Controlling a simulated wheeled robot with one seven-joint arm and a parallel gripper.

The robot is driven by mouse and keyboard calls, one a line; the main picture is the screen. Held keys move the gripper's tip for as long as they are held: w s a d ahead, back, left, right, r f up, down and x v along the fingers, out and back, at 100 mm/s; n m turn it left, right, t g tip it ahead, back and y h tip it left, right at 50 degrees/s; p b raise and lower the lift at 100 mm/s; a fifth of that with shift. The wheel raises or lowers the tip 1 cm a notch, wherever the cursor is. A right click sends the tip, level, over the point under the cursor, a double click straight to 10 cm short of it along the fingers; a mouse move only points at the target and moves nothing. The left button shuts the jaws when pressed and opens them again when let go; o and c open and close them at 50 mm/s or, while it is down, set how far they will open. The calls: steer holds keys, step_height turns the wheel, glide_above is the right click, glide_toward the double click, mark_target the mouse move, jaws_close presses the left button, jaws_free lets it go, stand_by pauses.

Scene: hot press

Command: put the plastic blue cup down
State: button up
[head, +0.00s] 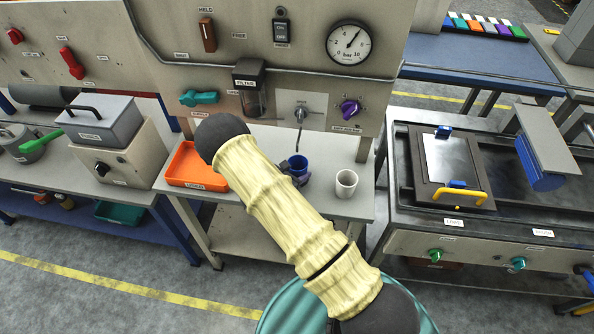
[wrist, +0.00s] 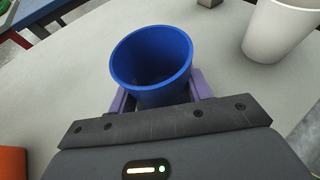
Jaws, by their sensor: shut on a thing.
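The blue plastic cup (wrist: 152,62) is upright between the two purple fingers of my gripper (wrist: 158,90) in the wrist view. The fingers are shut on its sides. In the head view the cup (head: 298,164) shows small beyond my arm, over the grey table (head: 345,209) below the gauge panel. My gripper (head: 291,166) is partly hidden there by my arm. The cup's base is hidden, so I cannot tell whether it touches the table.
A white cup (head: 346,184) stands right of the blue cup, close by; it also shows in the wrist view (wrist: 283,30). An orange tray (head: 196,166) lies to the left. A control panel (head: 290,60) rises behind. Some bare tabletop lies in front.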

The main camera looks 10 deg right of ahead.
steer(key=shift+a, duration=0.1)
steer(key=shift+f, duration=0.3)
steer(key=o, duration=1)
steer(key=shift+r, duration=0.1)
steer(key=shift+r, duration=0.2)
steer(key=b+v, duration=0.2)
steer(key=v, duration=0.9)
steer(key=shift+s+f+b, duration=0.1)
steer(key=shift+f+b, duration=0.05)
steer(key=shift+b, duration=0.2)
steer(key=shift+s+a+r, duration=0.3)
steer(key=shift+s, duration=0.05)
